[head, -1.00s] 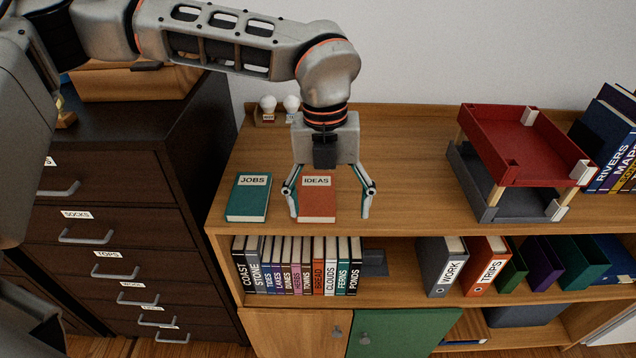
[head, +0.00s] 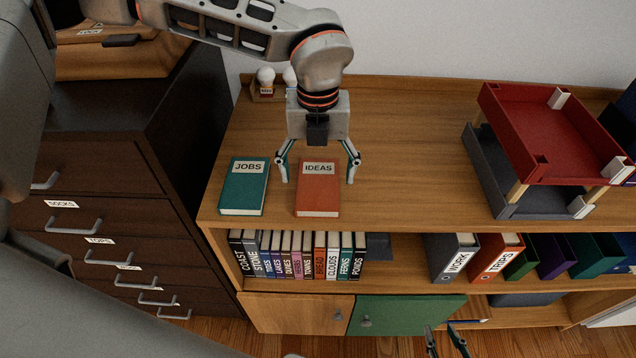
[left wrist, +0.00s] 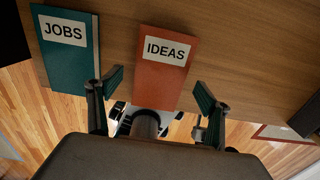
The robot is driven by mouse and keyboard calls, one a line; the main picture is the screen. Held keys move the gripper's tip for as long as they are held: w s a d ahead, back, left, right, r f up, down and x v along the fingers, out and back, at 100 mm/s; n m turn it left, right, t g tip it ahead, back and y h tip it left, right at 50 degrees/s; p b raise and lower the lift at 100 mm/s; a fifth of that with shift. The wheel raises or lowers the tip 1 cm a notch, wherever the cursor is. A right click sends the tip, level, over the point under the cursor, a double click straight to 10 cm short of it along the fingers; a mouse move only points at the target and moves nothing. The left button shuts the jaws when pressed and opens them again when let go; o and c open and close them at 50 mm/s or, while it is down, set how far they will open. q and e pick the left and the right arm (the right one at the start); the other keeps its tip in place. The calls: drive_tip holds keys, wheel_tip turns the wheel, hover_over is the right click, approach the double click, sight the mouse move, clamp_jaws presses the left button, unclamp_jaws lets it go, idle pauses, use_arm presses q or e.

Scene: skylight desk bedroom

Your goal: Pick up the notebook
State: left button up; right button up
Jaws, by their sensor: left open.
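Two notebooks lie flat on the wooden shelf top: a teal one labelled JOBS (head: 243,190) and an orange one labelled IDEAS (head: 318,192). Both also show in the left wrist view, JOBS (left wrist: 66,65) on the left and IDEAS (left wrist: 167,72) nearer the middle. My left gripper (head: 318,181) is open and empty, pointing down over the IDEAS notebook, one finger to each side of it in the picture. The wrist view shows its fingers (left wrist: 159,80) spread and nothing between them gripped. My right gripper (head: 445,342) shows only its spread fingertips at the bottom edge.
A red and grey letter tray (head: 545,135) stands to the right on the shelf top. Small white bulbs (head: 266,77) stand behind my left gripper. A dark drawer cabinet (head: 85,160) is at the left. The top between notebooks and tray is clear.

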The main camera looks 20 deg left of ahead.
use_arm(q)
drive_tip(key=shift+f, duration=0.95)
drive_tip(key=c, duration=1.3)
